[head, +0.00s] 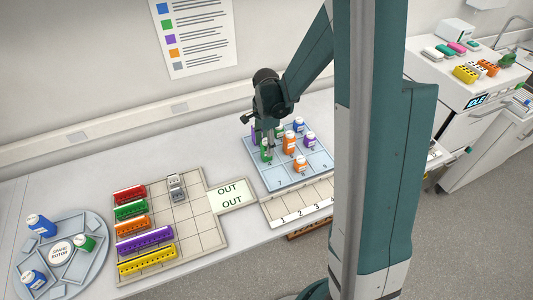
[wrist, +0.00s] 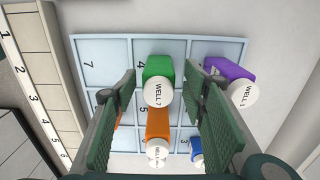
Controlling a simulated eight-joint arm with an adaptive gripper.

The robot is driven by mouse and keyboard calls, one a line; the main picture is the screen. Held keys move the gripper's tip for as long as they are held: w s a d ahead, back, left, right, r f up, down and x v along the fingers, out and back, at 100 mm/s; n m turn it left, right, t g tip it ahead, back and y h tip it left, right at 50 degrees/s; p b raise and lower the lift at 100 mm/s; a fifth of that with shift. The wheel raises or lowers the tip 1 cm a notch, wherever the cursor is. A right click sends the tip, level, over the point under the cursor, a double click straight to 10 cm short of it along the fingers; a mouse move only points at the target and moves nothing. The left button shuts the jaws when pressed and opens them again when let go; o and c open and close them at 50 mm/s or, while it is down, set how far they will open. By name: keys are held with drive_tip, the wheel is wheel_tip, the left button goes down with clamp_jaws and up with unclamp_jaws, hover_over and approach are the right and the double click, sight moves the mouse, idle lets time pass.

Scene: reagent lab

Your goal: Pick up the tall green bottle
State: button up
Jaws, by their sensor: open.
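A green bottle (wrist: 157,68) with a white cap marked "WELL" shows in the wrist view, between my gripper's two fingers (wrist: 166,85), with a gap on each side. In the head view a green bottle (head: 266,153) stands near the left side of the blue numbered tray (head: 268,181), right below my gripper (head: 266,136). My gripper is open and holds nothing.
Close by are a purple bottle (wrist: 228,70), an orange bottle (wrist: 158,124) and a blue bottle (wrist: 196,147). In the head view another orange bottle (head: 300,165) stands nearer the front. A numbered rack (head: 297,204) lies before the tray; an "OUT" card (head: 231,196) lies left.

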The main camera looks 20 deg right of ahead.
drive_tip(key=shift+f, duration=0.3)
drive_tip(key=shift+f, duration=0.1)
drive_tip(key=shift+s+d+f, duration=0.1)
drive_tip(key=shift+d+f, duration=0.05)
drive_tip(key=shift+f, duration=2.3)
drive_tip(key=shift+c, duration=0.7)
drive_tip(key=c, duration=0.9)
